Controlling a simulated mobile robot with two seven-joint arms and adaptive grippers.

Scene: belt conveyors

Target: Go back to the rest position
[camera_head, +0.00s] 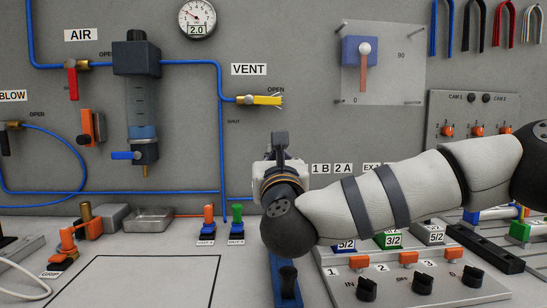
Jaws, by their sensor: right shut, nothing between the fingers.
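My right arm comes in from the right edge, wrapped in a pale cover with dark bands. My right gripper (280,142) is at the arm's end, in front of the grey wall panel, pointing away from me. Its dark fingers are together, with nothing seen between them. The wrist hides part of the panel and of the bench behind it. My left gripper is not in view.
A valve block (395,283) with black knobs lies below my right arm. Blue pipes, a red AIR valve (72,80) and a yellow VENT valve (258,100) are on the wall. The outlined bench area (145,285) is clear.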

